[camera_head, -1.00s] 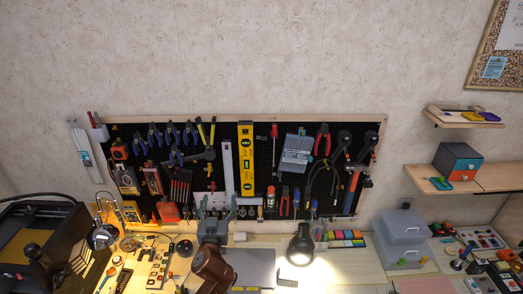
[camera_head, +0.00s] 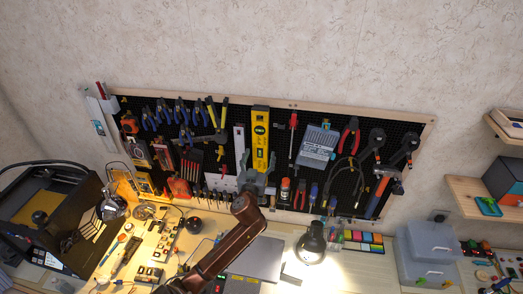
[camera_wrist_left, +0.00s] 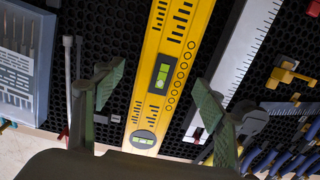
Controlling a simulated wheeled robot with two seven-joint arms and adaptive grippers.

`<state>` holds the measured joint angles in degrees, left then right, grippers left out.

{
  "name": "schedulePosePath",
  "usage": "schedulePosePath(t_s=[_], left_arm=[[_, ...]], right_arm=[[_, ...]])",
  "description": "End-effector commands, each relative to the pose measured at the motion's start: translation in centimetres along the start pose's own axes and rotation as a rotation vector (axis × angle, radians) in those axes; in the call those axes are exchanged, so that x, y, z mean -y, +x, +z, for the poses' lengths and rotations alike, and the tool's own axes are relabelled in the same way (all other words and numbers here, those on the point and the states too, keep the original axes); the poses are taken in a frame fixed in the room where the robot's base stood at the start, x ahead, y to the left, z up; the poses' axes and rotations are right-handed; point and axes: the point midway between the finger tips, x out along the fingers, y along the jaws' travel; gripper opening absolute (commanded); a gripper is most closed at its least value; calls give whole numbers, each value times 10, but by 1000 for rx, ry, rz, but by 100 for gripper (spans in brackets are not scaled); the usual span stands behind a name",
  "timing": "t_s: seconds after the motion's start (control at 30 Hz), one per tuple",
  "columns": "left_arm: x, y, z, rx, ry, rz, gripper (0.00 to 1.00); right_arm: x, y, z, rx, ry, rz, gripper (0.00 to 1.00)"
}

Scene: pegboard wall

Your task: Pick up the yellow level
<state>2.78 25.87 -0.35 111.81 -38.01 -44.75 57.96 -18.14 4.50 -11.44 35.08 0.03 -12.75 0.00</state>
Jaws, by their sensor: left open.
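The yellow level (camera_head: 260,138) hangs upright on the black pegboard in the head view, near the middle. In the left wrist view the yellow level (camera_wrist_left: 165,80) runs slantwise between my fingers, with green vials showing. My left gripper (camera_head: 256,180) is in front of the level's lower end in the head view. In the wrist view my left gripper (camera_wrist_left: 155,95) is open, one finger on each side of the level, and I cannot tell whether either finger touches it. My right gripper is not in view.
A metal ruler (camera_head: 239,150) hangs close beside the level on its left. A red screwdriver (camera_head: 292,135) and a bit case (camera_head: 318,143) hang to its right. Below are a lit desk lamp (camera_head: 311,243) and a laptop (camera_head: 258,258) on the desk.

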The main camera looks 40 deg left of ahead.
Motion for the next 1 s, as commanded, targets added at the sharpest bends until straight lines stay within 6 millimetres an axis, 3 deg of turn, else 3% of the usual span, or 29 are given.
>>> schedulePosePath(t_s=[0.23, 0.5, 1.0], left_arm=[[0, 30, 0, 0, 2, 0, 65], [1, 32, 1, 1, -1, 0, 65], [1, 32, 1, 1, -1, 0, 31]], right_arm=[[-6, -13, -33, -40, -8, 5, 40], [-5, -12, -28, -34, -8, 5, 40], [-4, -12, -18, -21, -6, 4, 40]])
